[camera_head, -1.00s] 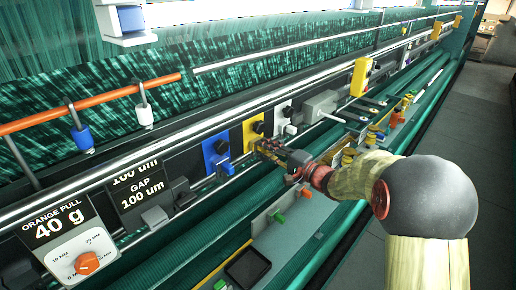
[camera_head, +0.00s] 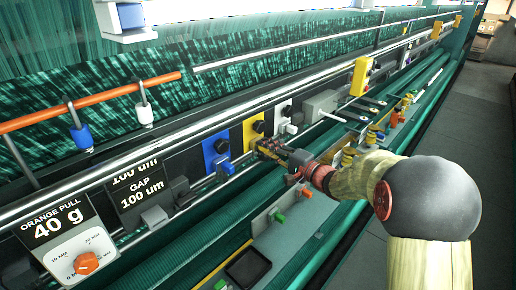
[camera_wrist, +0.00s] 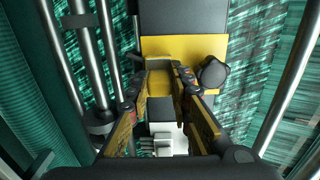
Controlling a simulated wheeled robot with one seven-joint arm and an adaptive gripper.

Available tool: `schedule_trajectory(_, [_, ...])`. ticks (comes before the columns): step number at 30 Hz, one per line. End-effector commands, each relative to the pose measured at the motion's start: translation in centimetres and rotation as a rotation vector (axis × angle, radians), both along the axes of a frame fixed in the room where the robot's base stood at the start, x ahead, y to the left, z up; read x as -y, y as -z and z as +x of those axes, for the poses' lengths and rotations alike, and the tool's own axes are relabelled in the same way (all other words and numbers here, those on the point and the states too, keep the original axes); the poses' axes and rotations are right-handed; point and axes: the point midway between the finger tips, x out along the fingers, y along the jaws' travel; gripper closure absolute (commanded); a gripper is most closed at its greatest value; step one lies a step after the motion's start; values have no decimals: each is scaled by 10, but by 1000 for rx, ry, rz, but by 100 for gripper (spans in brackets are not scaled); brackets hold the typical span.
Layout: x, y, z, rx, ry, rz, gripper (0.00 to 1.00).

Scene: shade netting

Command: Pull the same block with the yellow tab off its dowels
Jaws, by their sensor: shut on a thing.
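The block with the yellow tab has a yellow face (camera_head: 253,131) with a black knob, between a blue block and a white block on the long machine rail. In the wrist view its yellow face (camera_wrist: 212,48) fills the upper middle, with the black knob (camera_wrist: 212,73) at right. Its yellow tab (camera_wrist: 158,82) juts out between my fingers. My gripper (camera_head: 262,146) is at the front of the block, and in the wrist view my gripper (camera_wrist: 160,80) is shut on the tab from both sides. The dowels are hidden, and the block appears seated against the machine.
The blue block (camera_head: 214,155) is close on the left and the white block (camera_head: 283,115) close on the right. A steel rod (camera_wrist: 75,60) runs beside my fingers in the wrist view. A grey shelf (camera_head: 290,229) with coloured clips lies below. The aisle floor (camera_head: 470,170) is clear.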

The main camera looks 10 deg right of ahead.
Motion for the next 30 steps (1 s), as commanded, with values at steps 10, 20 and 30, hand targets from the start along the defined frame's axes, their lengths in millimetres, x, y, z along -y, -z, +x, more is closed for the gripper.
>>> schedule_trajectory(10, [5,0,-5,1,2,0,100])
schedule_trajectory(20, [7,0,-9,1,1,0,100])
schedule_trajectory(30, [13,0,-18,2,2,0,100])
